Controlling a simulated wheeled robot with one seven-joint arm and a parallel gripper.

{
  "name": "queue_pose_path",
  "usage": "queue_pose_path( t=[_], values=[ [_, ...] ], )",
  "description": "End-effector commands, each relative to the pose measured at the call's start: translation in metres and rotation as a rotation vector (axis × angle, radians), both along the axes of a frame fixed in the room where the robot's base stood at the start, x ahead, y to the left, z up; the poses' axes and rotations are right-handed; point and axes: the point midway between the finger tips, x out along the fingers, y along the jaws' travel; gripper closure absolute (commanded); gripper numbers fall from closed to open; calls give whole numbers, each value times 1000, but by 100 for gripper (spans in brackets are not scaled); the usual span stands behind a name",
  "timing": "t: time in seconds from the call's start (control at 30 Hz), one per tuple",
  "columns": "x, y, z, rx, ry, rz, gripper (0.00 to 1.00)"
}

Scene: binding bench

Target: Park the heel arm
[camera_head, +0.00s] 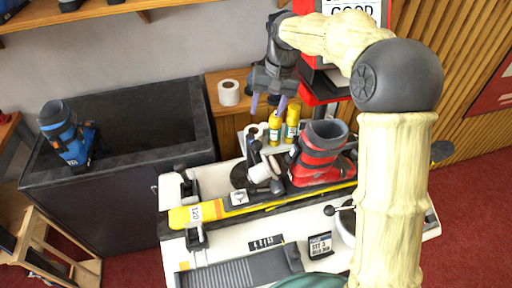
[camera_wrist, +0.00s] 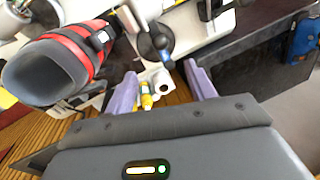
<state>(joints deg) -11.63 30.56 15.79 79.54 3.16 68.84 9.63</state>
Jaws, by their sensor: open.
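A red and grey ski boot (camera_head: 318,158) stands upright on a yellow ski (camera_head: 270,205) clamped along the white bench. Left of the boot, behind its heel or toe end, is what looks like the heel arm (camera_head: 262,170), a pale lever with dark parts; its exact pose is hard to tell. My gripper (camera_head: 268,104) hangs above and behind it, apart from it, with its lilac fingers spread and nothing between them. In the wrist view my gripper (camera_wrist: 162,88) is open, with the boot (camera_wrist: 66,62) to the left and a dark round part (camera_wrist: 155,42) beyond the fingertips.
Yellow bottles (camera_head: 292,124) stand behind the boot. A white paper roll (camera_head: 229,93) sits on a wooden shelf. A red sign stand (camera_head: 314,80) rises close to my arm.

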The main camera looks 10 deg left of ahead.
Motion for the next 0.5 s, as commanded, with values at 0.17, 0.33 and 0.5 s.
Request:
queue_pose_path(
  t=[0.17,0.33,0.5],
  values=[
    [-1,2,-14,-2,3,1,45],
    [-3,7,-40,-2,6,0,45],
    [-4,13,-69,-2,5,1,45]
  ],
)
